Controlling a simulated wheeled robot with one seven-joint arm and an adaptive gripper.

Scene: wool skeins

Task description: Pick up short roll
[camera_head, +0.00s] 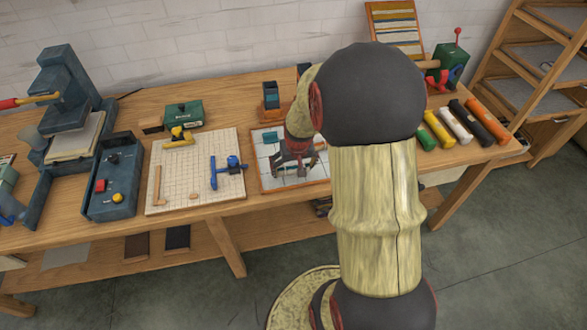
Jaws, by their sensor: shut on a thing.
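My gripper (297,166) is low over a framed white board (262,178) near the middle of the bench. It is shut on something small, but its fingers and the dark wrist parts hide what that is. Several coloured rolls lie side by side at the right end of the bench, apart from my gripper: a green roll (424,138), a yellow roll (439,130), a white roll (455,126), a dark roll (473,122) and an orange roll (488,121). The green one looks shortest, but my arm partly covers that area.
A gridded board (205,190) with small tools lies left of the framed board. A green box (184,114) stands behind. Wooden shelves (540,80) stand at the right.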

